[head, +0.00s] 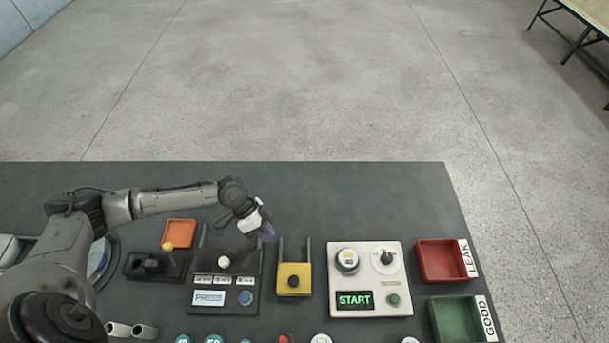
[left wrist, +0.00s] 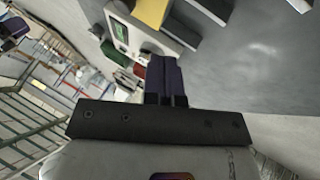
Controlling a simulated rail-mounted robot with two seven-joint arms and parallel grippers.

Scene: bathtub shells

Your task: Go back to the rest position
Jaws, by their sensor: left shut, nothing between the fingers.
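My left arm comes in from the left in the head view and reaches over the dark table (head: 400,190). My left gripper (head: 266,233) is just above the table, between the dark pressure device (head: 224,283) and the yellow block with two dark posts (head: 294,280). In the left wrist view the left gripper (left wrist: 166,78) shows its dark purple fingers together, with nothing between them. My right gripper is in neither view.
A white panel (head: 371,305) with a green START display stands to the right. A red LEAK bin (head: 438,262) and a green GOOD bin (head: 454,320) are at the right edge. An orange tray (head: 180,233) lies left. The table's far strip is clear.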

